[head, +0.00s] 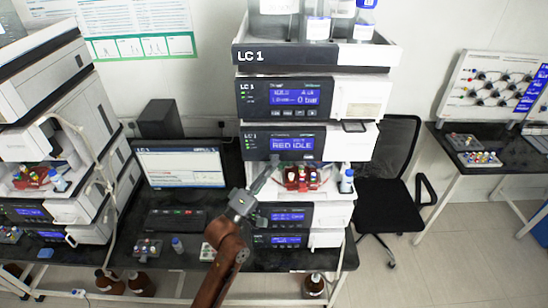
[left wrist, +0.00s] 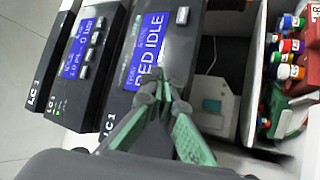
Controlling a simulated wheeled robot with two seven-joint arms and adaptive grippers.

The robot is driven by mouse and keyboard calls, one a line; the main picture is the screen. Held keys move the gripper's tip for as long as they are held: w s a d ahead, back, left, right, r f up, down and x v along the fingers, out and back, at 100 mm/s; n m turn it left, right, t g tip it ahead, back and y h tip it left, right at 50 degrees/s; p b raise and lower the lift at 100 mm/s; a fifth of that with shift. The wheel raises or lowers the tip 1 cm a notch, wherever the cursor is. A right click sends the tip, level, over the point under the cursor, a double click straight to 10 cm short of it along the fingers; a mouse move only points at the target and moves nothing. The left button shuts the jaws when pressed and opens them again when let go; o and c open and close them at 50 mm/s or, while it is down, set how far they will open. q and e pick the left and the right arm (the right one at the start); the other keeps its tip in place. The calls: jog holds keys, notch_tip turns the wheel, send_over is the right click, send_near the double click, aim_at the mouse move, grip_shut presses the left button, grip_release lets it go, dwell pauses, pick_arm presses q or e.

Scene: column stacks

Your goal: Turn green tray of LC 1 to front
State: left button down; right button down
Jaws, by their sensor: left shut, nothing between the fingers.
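The LC 1 stack (head: 305,85) stands in the middle of the head view, with an open bay below the display reading RED IDLE. A red tray (head: 301,184) with several vials faces the front of the bay. In the left wrist view, green tray parts (left wrist: 276,112) show at the right edge, beside the red tray (left wrist: 306,78) and several coloured-cap vials. I cannot make out the green tray in the head view. My left gripper (head: 264,178) is shut and empty, in front of the stack left of the red tray. It also shows in the left wrist view (left wrist: 162,93), over the RED IDLE panel.
A bottle with a blue cap (head: 347,181) stands right of the red tray. Bottles (head: 318,25) stand in the top tray. Left are a monitor (head: 180,168), a vial rack (head: 147,249) and another stack (head: 60,130). A chair (head: 388,180) stands to the right.

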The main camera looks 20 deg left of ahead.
pick_arm(q)
jog(key=shift+w+a, duration=0.1)
jog(key=shift+w, duration=0.3)
dwell(0.4)
jog(key=shift+s, duration=0.15)
jog(key=shift+s+d+p, duration=0.2)
jog(key=shift+s+p, duration=0.3)
jog(key=shift+s, duration=0.2)
jog(key=shift+s+d+p, duration=0.25)
jog(key=shift+s+p, duration=0.05)
jog(key=shift+s, duration=0.5)
jog(key=shift+s+d+p, duration=0.2)
jog(key=shift+s+p, duration=0.05)
jog(key=shift+s, duration=0.55)
jog(key=shift+s+d+p, duration=0.25)
jog(key=shift+s+p, duration=0.05)
jog(key=shift+s, duration=0.5)
dwell(3.7)
